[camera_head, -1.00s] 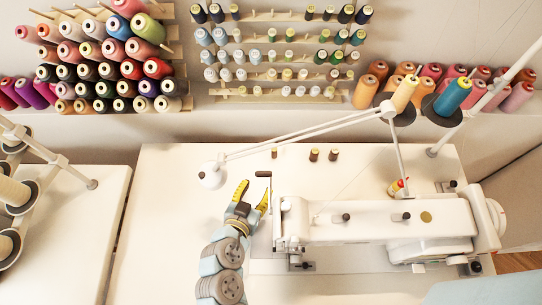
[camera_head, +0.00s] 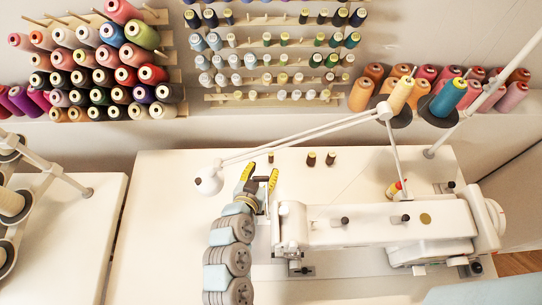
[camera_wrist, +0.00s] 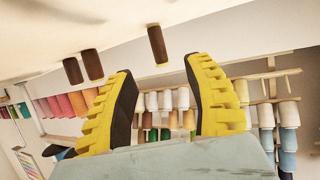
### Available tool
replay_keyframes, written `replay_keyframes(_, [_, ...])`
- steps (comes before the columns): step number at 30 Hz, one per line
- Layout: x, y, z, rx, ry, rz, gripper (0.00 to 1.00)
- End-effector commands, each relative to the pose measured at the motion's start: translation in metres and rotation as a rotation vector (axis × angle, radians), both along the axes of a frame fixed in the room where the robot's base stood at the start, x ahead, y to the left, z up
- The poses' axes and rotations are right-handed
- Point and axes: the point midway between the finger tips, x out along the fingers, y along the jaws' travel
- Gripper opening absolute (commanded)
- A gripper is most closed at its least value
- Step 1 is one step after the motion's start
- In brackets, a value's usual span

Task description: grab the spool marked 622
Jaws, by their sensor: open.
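Three small dark brown spools stand upright on the white sewing table. The left one (camera_head: 270,157) is alone; the middle (camera_head: 311,159) and right (camera_head: 330,159) ones stand close together. No number is readable on any of them. My gripper (camera_head: 260,174) has yellow and black fingers, open and empty, just short of the lone spool and slightly left of it. In the wrist view the lone spool (camera_wrist: 157,45) lies beyond and between the two fingertips (camera_wrist: 158,68), apart from both. The pair, one nearer (camera_wrist: 92,65) and one farther out (camera_wrist: 73,71), is left of the fingers.
A white sewing machine (camera_head: 390,222) stands close to the right of my gripper. A white thread-guide arm (camera_head: 290,140) with a round end (camera_head: 208,181) reaches over the table near my gripper. Racks of thread spools (camera_head: 275,97) hang on the wall behind. The tabletop (camera_head: 165,210) at left is clear.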

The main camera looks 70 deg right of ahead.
Motion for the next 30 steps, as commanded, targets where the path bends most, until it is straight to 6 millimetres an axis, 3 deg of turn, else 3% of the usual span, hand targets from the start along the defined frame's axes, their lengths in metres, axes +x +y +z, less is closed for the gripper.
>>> replay_keyframes(16, [0.0, -0.027, 0.0, 0.0, -0.001, -0.003, 0.52])
replay_keyframes(22, [0.0, -0.046, 0.001, -0.003, -0.003, -0.004, 0.52])
replay_keyframes(30, [0.001, -0.065, -0.009, 0.0, -0.002, -0.004, 0.52])
